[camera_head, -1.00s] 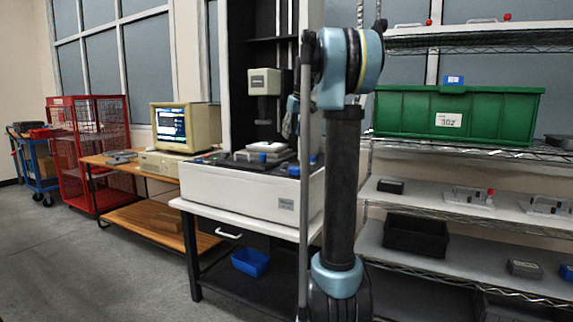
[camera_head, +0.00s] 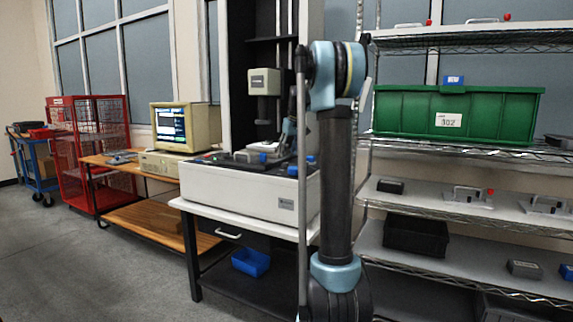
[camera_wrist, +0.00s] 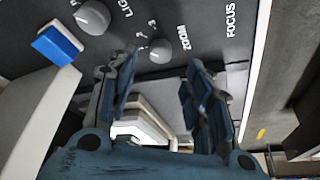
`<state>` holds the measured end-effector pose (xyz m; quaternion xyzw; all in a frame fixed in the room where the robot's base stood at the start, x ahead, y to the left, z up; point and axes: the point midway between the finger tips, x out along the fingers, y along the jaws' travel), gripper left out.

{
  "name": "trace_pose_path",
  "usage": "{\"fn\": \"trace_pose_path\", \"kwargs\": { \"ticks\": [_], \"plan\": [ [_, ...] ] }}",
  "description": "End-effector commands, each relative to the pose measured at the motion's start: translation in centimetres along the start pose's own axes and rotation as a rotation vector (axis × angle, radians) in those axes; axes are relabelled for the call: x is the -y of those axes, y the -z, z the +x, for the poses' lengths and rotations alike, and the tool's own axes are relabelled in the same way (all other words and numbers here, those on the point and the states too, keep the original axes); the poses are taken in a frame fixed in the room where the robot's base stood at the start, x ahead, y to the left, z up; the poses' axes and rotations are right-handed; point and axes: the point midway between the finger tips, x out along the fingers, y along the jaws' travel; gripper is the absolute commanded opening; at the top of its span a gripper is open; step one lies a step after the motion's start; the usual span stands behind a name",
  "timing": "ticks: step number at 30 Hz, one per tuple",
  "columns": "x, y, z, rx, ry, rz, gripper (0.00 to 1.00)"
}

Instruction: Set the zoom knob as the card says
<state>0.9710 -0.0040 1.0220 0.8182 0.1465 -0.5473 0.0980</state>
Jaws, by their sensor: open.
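The zoom knob (camera_wrist: 160,50) is a small grey round knob on a dark panel, beside the label "ZOOM" and small numerals. My gripper (camera_wrist: 161,63) is open, its two blue fingers apart on either side of the knob in the wrist view. I cannot tell whether they touch it. A larger grey knob (camera_wrist: 92,17) labelled "LIG..." sits to the left. In the head view my gripper (camera_head: 287,138) is over the panel of the white measuring machine (camera_head: 240,188), small and partly hidden by a grey post. I cannot make out a readable card.
A blue-faced block (camera_wrist: 58,44) lies left of the fingers. The machine's grey column head (camera_head: 264,82) hangs just left of my gripper. A monitor (camera_head: 172,127) stands on a wooden desk at left. Wire shelves with a green bin (camera_head: 452,110) are at right.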

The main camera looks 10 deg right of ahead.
Motion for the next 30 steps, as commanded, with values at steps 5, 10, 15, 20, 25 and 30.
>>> {"fn": "trace_pose_path", "kwargs": {
  "ticks": [5, 10, 15, 20, 25, 30],
  "plan": [
    [0.0, 0.0, 3.1, 0.000, 0.000, 0.000, 0.46],
    [0.0, 0.0, 5.1, 0.000, 0.000, 0.000, 0.46],
    [0.0, 0.0, 6.1, 0.000, 0.000, 0.000, 0.46],
    [0.0, 0.0, 6.3, 0.000, 0.000, 0.000, 0.46],
    [0.0, 0.0, 6.3, 0.000, 0.000, 0.000, 0.42],
    [0.0, 0.0, 6.2, 0.000, 0.000, 0.000, 0.03]
  ]
}}
